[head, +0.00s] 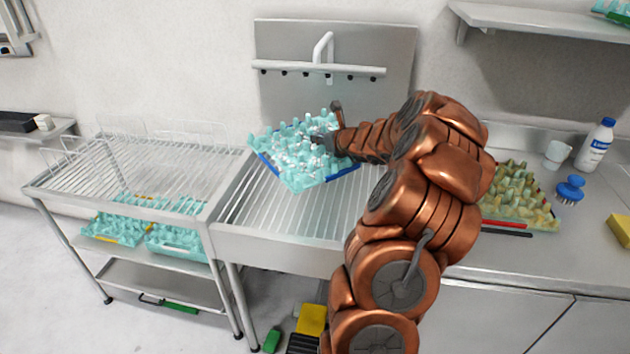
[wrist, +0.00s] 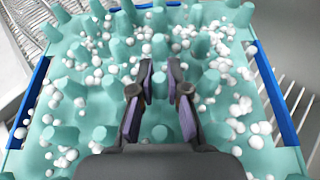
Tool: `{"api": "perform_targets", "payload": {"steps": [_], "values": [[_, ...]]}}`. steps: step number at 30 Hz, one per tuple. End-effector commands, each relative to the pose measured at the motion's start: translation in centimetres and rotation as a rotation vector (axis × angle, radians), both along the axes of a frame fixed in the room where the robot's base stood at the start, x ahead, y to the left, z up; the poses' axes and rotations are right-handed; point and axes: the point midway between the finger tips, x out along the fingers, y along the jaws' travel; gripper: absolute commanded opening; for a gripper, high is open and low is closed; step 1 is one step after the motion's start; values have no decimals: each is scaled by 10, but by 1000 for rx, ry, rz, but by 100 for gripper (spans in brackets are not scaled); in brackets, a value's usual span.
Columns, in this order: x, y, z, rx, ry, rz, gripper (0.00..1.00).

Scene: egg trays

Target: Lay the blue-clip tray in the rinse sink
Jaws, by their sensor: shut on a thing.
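The blue-clip tray (head: 296,178) is turquoise with many pegs, white foam beads and blue clips along its edges. It is over the back part of the slatted rinse sink (head: 288,222), below the wall tap. I cannot tell whether it touches the slats. My gripper (head: 328,143) reaches in from the right and is shut on the tray. In the wrist view my gripper (wrist: 160,95) has its fingers down among the pegs of the tray (wrist: 85,150), near its middle. The fingers partly hide the gripped peg.
A wire rack (head: 125,175) stands left of the sink, with turquoise trays (head: 115,232) on its lower shelf. A yellowish tray (head: 518,200), a blue brush (head: 570,188), a white bottle (head: 595,145) and a cup (head: 557,153) stand on the right counter. The sink's front slats are clear.

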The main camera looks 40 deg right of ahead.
Motion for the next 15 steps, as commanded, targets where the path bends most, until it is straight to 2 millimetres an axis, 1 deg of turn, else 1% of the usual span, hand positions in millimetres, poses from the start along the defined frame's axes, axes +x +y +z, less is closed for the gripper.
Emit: {"api": "perform_targets", "payload": {"steps": [2, 4, 9, 12, 15], "values": [[-2, -3, -4, 2, 0, -4, 0], [-3, -4, -14, 4, 0, -4, 0], [-2, -3, -43, 4, 1, -4, 0], [-3, -3, -55, 3, 1, -4, 0], [-2, -3, -62, 2, 1, -3, 0]]}}
